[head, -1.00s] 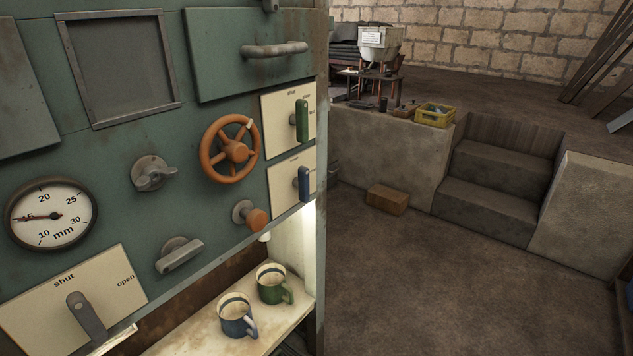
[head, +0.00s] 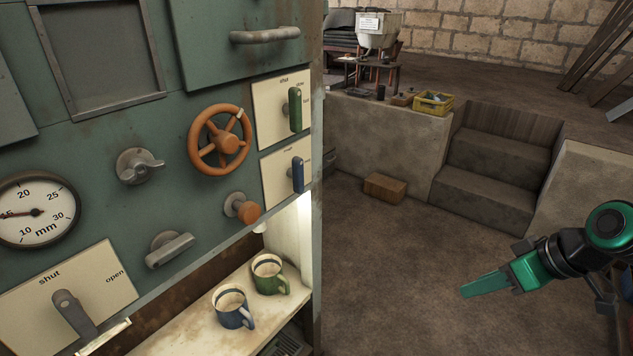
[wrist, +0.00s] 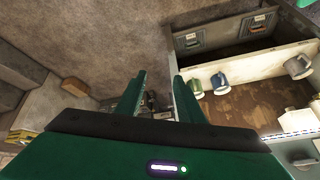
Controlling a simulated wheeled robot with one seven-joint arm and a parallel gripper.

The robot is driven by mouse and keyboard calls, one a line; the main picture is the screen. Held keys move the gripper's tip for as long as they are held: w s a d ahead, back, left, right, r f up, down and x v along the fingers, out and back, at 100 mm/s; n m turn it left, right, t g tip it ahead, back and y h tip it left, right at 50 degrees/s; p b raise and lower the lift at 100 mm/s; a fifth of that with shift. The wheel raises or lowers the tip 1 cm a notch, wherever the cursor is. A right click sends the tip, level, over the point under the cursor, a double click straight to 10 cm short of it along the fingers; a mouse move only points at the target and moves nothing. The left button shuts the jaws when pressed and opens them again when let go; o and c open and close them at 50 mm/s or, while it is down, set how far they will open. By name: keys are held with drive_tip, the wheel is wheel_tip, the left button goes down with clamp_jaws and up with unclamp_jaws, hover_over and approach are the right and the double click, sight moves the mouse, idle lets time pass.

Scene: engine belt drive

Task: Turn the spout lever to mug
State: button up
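On the green panel's right edge, a blue lever (head: 297,175) stands upright on a cream plate (head: 274,184); the plate's lettering is too small to read. Above it, a green lever (head: 295,109) stands on a plate marked "shut" and other small words. A blue mug (head: 231,306) and a green mug (head: 268,274) stand on the shelf below; they also show in the wrist view. My gripper (head: 485,284) is at the lower right, over the floor, well apart from the levers. In the wrist view its fingers (wrist: 158,92) are apart with nothing between them.
The panel also carries an orange handwheel (head: 220,142), an orange knob (head: 242,208), a gauge (head: 38,210) and a grey shut/open lever (head: 74,318). A brick-coloured block (head: 385,188) lies by the steps (head: 488,172). The floor between panel and gripper is clear.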

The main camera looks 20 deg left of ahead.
drive_tip(key=w+a+r+n+y, duration=0.15)
drive_tip(key=a+n+y, duration=0.25)
drive_tip(key=a, duration=0.9)
drive_tip(key=n+t+y, duration=0.1)
drive_tip(key=t+y, duration=0.2)
drive_tip(key=y, duration=0.5)
approach(302, 179)
drive_tip(key=x, duration=0.8)
drive_tip(key=shift+a, duration=0.15)
clamp_jaws()
